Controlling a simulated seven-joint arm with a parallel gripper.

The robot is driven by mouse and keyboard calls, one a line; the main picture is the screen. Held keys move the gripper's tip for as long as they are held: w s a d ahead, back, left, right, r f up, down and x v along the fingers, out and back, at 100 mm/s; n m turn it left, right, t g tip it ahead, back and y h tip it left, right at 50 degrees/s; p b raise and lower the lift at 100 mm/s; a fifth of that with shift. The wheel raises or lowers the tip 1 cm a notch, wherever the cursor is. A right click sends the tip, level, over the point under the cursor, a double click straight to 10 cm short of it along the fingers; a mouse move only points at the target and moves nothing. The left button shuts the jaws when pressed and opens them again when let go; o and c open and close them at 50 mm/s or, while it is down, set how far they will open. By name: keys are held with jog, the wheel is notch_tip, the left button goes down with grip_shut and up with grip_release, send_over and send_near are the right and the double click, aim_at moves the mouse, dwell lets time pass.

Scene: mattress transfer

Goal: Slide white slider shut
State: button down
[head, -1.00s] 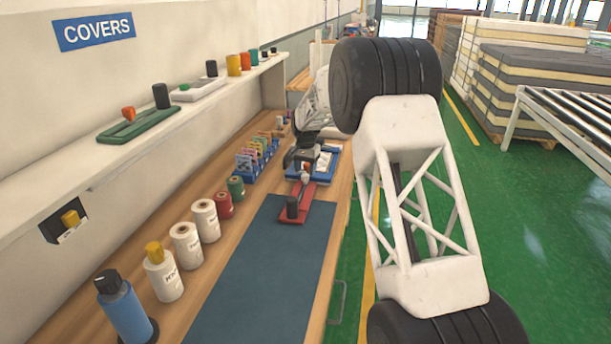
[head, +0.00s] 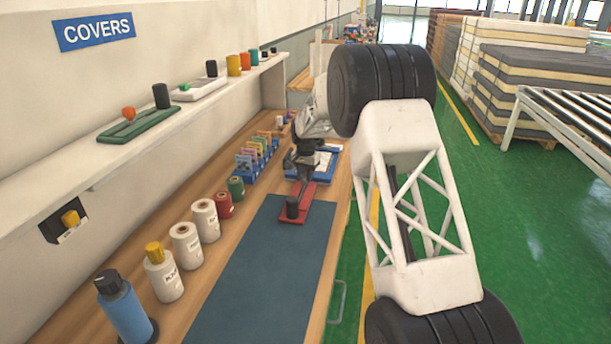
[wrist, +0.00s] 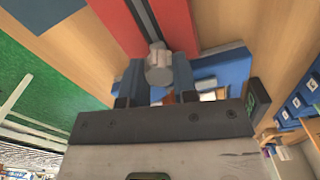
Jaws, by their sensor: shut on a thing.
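A white knob (wrist: 158,52) stands at the slot's end nearest my gripper. My gripper (wrist: 157,72) is shut on this knob, one finger on each side. In the head view my gripper (head: 306,168) is small and dark at the far end of the red base and hides the knob.
A blue tray (head: 325,172) with small items lies just beyond the red base. A blue rack (head: 258,168) and several spools stand along the left. The wall shelf holds a green slider (head: 140,124) and a white-based slider (head: 200,90). The mat (head: 262,275) is clear.

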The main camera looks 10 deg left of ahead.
jog(key=shift+w, duration=0.5)
jog(key=c, duration=0.9)
grip_release()
jog(key=shift+r, duration=0.15)
jog(key=shift+r, duration=3.75)
jog(key=shift+r, duration=0.1)
